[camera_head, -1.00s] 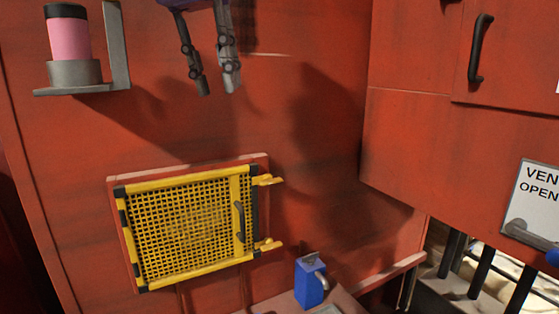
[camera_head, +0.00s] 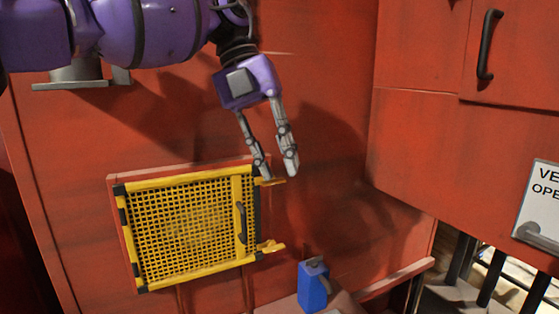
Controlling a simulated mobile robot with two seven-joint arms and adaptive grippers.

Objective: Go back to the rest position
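My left gripper (camera_head: 279,172) points down in front of the red wall, just above and in front of the upper right corner of the yellow mesh guard (camera_head: 190,228). Its two grey fingers are apart, with a gap between them and nothing held. My purple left arm reaches in from the upper left. I cannot tell whether a fingertip touches the guard's upper yellow latch tab (camera_head: 270,181). My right gripper is out of view.
A grey bracket shelf (camera_head: 78,84) is at upper left, partly behind my arm. A red cabinet with a black handle (camera_head: 488,45) juts out at right, above a white sign (camera_head: 541,208).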

